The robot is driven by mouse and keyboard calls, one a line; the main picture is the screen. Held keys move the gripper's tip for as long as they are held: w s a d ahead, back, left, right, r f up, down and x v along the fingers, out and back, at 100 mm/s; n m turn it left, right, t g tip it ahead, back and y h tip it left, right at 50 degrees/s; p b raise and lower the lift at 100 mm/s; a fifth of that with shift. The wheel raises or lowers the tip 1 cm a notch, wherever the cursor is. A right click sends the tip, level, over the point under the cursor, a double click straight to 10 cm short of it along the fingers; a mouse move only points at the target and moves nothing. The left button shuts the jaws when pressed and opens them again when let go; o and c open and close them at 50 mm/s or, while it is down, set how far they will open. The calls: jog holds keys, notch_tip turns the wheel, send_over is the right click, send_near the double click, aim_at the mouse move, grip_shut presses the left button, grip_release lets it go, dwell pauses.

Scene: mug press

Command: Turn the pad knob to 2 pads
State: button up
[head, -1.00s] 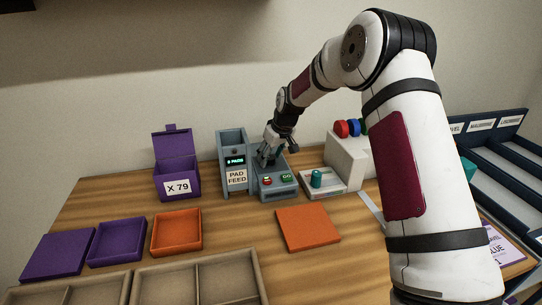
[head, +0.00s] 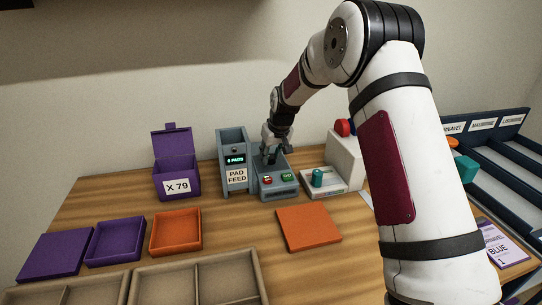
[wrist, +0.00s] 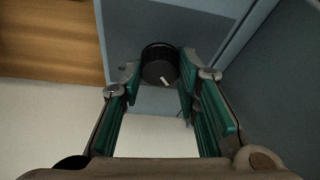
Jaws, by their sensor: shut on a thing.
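The pad knob (wrist: 160,65) is a black round knob with a short white mark, seen end-on in the wrist view. My gripper (head: 270,156) is shut on it, with the green-padded fingers (wrist: 158,78) on either side near their tips. In the head view the gripper reaches down to the grey machine beside the pad feed (head: 236,177), and it hides the knob. The pad feed's small display (head: 235,160) glows with text ending in PADS; the digit is too small to read surely.
The machine front has a red button (head: 267,180) and a green button (head: 287,177). A teal cylinder (head: 317,177) on a pale base stands to the right, by a white box (head: 344,158). A purple box (head: 177,178) stands left. An orange square (head: 308,227) lies in front.

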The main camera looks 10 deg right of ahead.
jog(key=m, duration=0.2)
jog(key=m+h+b, duration=0.1)
jog(key=m, duration=0.1)
jog(key=shift+a+f+h, duration=0.1)
jog(key=shift+a+h, duration=0.1)
jog(key=shift+h, duration=0.1)
jog(key=shift+m+g+h+b, duration=0.3)
jog(key=shift+m+h+b, duration=0.25)
jog(key=shift+m, duration=1.15)
jog(key=o, duration=1.2)
jog(key=shift+c, duration=0.2)
jog(key=v, duration=1.2)
